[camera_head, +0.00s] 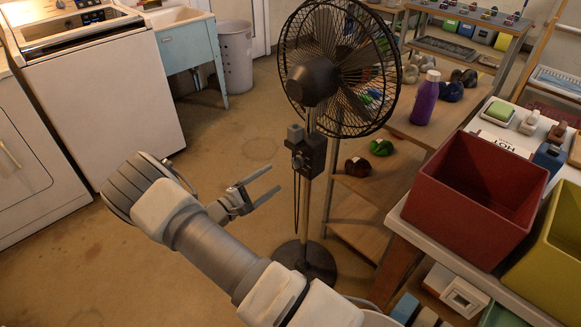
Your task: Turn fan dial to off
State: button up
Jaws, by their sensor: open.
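A black pedestal fan (312,80) stands in the middle of the picture, its cage facing away to the upper right. A dark control box (308,155) sits on its pole below the motor, with a small knob, the dial (297,161), on its left front. The dial's setting is too small to tell. My gripper (275,183) is open and empty, to the left of the pole and a little lower than the control box. Its two fingers point right toward the pole and appear apart from it.
The fan's round base (306,262) stands on the floor, and a cord hangs beside the pole. A wooden shelf (425,135) with a purple bottle (425,98) is close on the right. A red bin (475,195) stands nearer right. The floor at left is clear.

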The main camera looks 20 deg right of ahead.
aim_at(293, 164)
jog(key=x, duration=0.9)
jog(key=shift+f+b, duration=0.1)
jog(key=shift+b, duration=0.2)
grip_shut()
